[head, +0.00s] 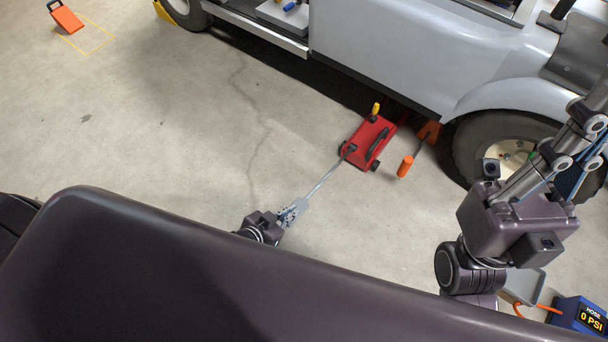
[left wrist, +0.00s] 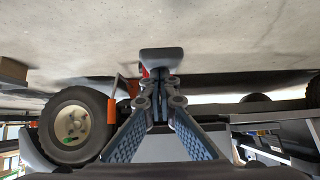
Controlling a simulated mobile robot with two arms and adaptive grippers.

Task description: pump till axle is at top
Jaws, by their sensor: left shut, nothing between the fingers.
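The red jack (head: 367,142) stands on the floor beside the grey cart (head: 385,50), partly under its edge. A thin metal handle (head: 325,178) slopes from the jack toward me. My left gripper (head: 297,207) is shut at the near end of this handle; I cannot tell whether it touches it. In the left wrist view its fingers (left wrist: 160,88) are together, with a bit of red jack (left wrist: 145,71) behind. The axle is hidden under the cart. My right gripper (head: 585,135) points up at the right edge, partly cut off.
An orange-gripped bar (head: 405,166) and an orange stand (head: 430,131) are right of the jack, near the wheel (head: 500,146). An orange block (head: 67,18) lies far left. The floor left of the jack is clear.

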